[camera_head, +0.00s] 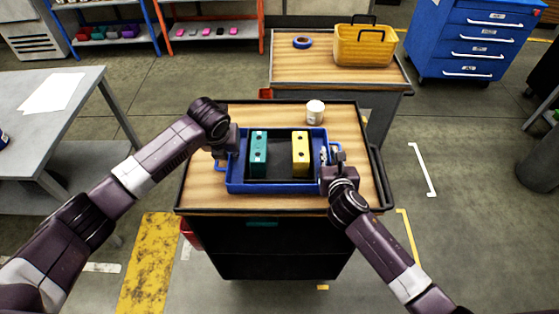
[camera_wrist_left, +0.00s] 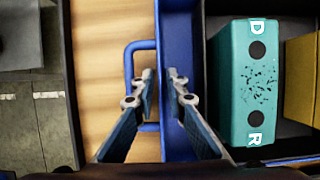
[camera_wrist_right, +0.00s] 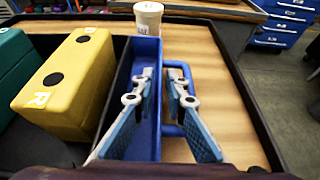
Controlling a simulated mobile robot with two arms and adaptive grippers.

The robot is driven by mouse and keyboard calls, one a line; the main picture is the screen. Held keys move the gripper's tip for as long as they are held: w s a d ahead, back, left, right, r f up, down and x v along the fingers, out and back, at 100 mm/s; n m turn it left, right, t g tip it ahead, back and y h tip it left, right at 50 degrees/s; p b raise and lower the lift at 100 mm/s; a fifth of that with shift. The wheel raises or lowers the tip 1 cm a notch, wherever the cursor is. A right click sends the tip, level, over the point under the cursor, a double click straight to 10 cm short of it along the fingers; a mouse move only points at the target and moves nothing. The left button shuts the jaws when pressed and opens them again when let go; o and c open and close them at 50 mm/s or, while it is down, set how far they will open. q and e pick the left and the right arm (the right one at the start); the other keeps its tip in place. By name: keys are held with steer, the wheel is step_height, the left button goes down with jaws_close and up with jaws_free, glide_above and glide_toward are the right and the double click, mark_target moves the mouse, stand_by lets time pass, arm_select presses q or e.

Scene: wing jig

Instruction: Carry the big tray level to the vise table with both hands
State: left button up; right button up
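The big blue tray (camera_head: 278,188) rests flat on a wood-topped cart. It holds a teal block (camera_head: 258,153) and a yellow block (camera_head: 300,152). My left gripper (camera_wrist_left: 162,76) is at the tray's left wall, with one finger on each side of it, near the left handle (camera_wrist_left: 129,62). My right gripper (camera_wrist_right: 160,75) is at the right wall in the same way, near the right handle (camera_wrist_right: 186,100). The fingers of both grippers stand apart, with narrow gaps showing beside the wall. In the head view both fingertip pairs are small and partly hidden by my wrists.
A white cup (camera_head: 315,112) stands on the cart behind the tray. Beyond it is another wood-topped table (camera_head: 325,70) with a yellow basket (camera_head: 362,48) and blue tape (camera_head: 302,42). A grey table (camera_head: 60,85) is at left, a blue drawer cabinet (camera_head: 470,45) at back right.

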arm_select(q)
steer(key=shift+c, duration=0.5)
arm_select(e)
steer(key=shift+c, duration=0.5)
arm_select(q)
jaws_close()
arm_select(e)
jaws_close()
